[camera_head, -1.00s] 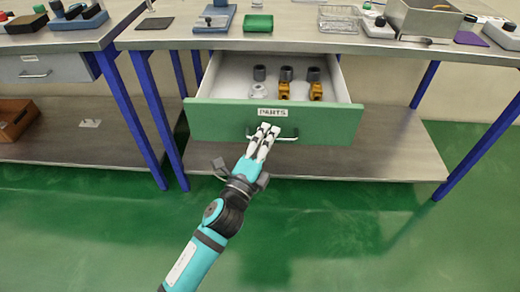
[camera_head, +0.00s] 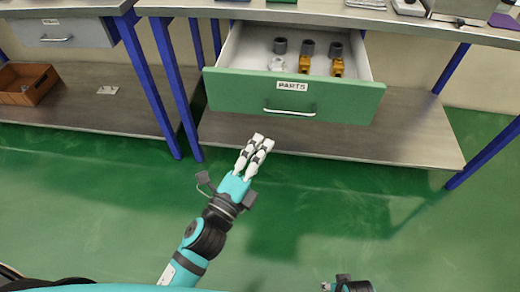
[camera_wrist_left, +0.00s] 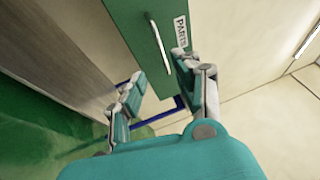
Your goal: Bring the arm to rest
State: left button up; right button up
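My left gripper (camera_head: 262,141) is in front of and below the open green drawer (camera_head: 230,92), over the lower shelf's front edge in the head view. It is apart from the drawer's handle (camera_head: 290,112). In the left wrist view the two fingers (camera_wrist_left: 158,68) stand apart with nothing between them, and the handle (camera_wrist_left: 161,48) shows beyond them. A small dark and teal part of my right arm (camera_head: 350,285) shows at the bottom edge of the head view; its fingers cannot be made out.
The drawer, labelled PARTS, holds grey cylinders (camera_head: 307,47), brass-coloured fittings (camera_head: 337,67) and a pale part (camera_head: 277,64). The bench (camera_head: 160,8) has blue legs and a lower shelf (camera_head: 400,140). A wooden crate (camera_head: 30,82) is at left. The green floor in front is clear.

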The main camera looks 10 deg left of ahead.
pick_arm(q)
jog(key=s+a+f+n+g+y, duration=0.3)
jog(key=a+f+n, duration=0.15)
jog(key=f, duration=0.55)
jog(key=s+a+f+n+g+y, duration=0.2)
jog(key=a+f+n+g, duration=0.3)
jog(key=f, duration=0.6)
jog(key=s+a+f+n+g+y, duration=0.2)
jog(key=s+a+f+n+y, duration=0.1)
jog(key=f+n, duration=0.55)
jog(key=s+a+f+n+g, duration=0.3)
jog(key=s+f+g, duration=0.3)
jog(key=s+f, duration=0.55)
jog(key=s+a+g+p, duration=0.1)
jog(key=s+a+p, duration=0.1)
jog(key=s+p, duration=1.4)
jog(key=shift+s+a+f, duration=0.25)
jog(key=shift+s+f, duration=0.05)
jog(key=shift+s, duration=0.3)
pick_arm(e)
jog(key=s+d+f+g, duration=0.1)
jog(key=s+d, duration=0.2)
jog(key=s, duration=1.4)
jog(key=shift+s, duration=0.15)
jog(key=shift+f, duration=0.1)
